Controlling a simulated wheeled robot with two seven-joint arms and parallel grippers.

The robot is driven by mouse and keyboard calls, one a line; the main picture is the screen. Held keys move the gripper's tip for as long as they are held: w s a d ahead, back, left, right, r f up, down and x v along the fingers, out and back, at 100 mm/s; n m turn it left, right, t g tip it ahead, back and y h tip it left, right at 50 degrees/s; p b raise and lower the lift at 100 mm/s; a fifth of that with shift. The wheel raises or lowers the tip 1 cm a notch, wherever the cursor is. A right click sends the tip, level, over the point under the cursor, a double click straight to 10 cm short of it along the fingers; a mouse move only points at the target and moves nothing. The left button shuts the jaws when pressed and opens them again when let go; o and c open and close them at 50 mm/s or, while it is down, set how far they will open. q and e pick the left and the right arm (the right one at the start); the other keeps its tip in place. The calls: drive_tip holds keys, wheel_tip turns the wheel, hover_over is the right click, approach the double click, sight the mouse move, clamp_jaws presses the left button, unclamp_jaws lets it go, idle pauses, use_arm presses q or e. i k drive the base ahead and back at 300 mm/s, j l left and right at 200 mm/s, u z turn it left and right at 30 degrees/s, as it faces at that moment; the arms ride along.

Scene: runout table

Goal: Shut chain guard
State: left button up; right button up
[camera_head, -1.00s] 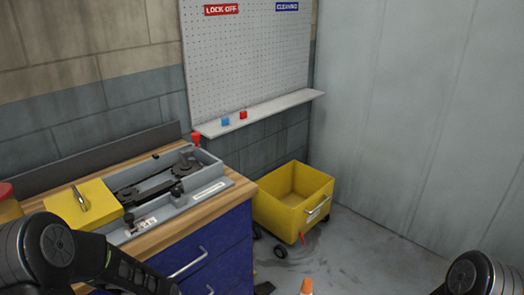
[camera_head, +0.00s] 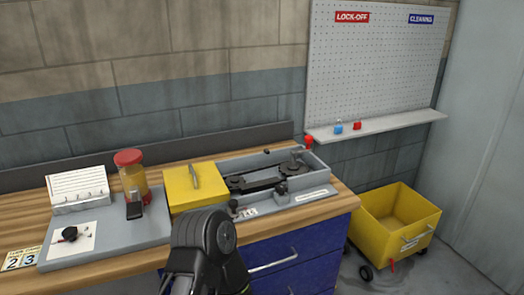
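The chain guard looks to be the yellow cover (camera_head: 195,186) with a grey handle on top. It sits at the left end of a grey open-topped housing (camera_head: 318,196) on the wooden bench. The housing is uncovered to the right of the cover, and a dark chain (camera_head: 262,184) with sprockets shows inside it. One of my dark arm links rises at the bottom middle, in front of the bench and just below the cover. Neither gripper's fingers show in the view.
A grey tray (camera_head: 110,240) left of the cover holds a red-lidded jar (camera_head: 130,172), a dark device and a white card stand (camera_head: 78,190). A red knob (camera_head: 308,141) stands at the housing's back corner. A yellow wheeled bin (camera_head: 395,222) stands right of the bench.

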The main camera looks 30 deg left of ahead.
sight(189, 187)
drive_tip(key=u, duration=1.4)
